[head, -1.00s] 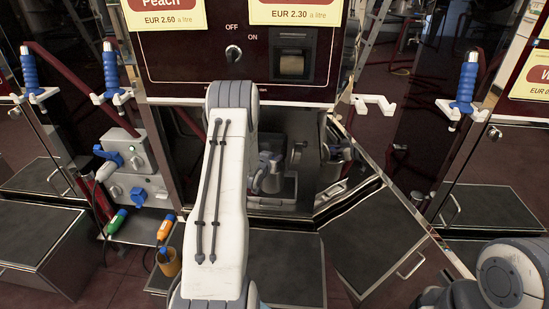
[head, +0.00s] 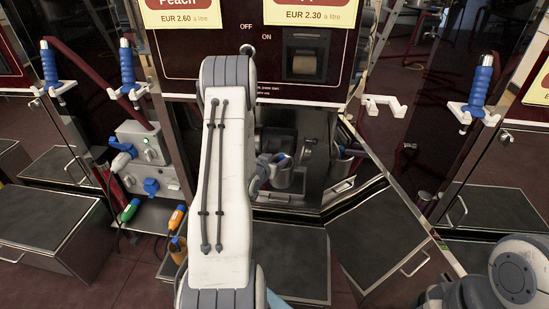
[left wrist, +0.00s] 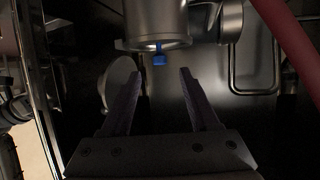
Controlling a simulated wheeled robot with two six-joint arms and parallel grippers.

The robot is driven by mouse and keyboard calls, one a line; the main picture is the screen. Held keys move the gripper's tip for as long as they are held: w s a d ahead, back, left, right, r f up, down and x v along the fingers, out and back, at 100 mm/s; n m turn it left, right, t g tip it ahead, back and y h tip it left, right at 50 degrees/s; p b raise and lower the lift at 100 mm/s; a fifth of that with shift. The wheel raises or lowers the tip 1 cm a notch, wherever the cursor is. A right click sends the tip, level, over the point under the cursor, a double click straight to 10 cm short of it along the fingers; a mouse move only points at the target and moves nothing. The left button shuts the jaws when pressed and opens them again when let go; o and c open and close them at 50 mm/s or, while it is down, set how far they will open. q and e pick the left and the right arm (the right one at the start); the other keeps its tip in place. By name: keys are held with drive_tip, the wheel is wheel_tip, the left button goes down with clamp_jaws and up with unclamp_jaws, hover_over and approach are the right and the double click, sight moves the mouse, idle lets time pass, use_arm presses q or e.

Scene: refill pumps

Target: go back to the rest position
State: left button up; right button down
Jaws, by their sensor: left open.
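My left arm (head: 222,180) stretches up the middle of the head view, in front of the pump cabinet. Its grey wrist part (head: 272,172) shows just right of the arm, before the dark recess of the cabinet. In the left wrist view, my left gripper (left wrist: 158,100) is open, its two dark fingers apart with nothing between them. A metal cylinder with a small blue tip (left wrist: 159,56) shows beyond the fingertips. My right arm (head: 505,275) shows only as grey and white links at the lower right; its gripper is out of view.
Blue-handled nozzles hang at the left (head: 128,68) and right (head: 481,82). A grey unit with blue valves (head: 147,152) stands left of my arm. A red hose (left wrist: 296,30) passes at the upper right of the wrist view. Dark low drawers (head: 385,235) line the floor.

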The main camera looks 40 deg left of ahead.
use_arm(q)
drive_tip(key=shift+s+d+r, duration=0.2)
drive_tip(key=shift+s+r, duration=0.05)
drive_tip(key=shift+s, duration=0.35)
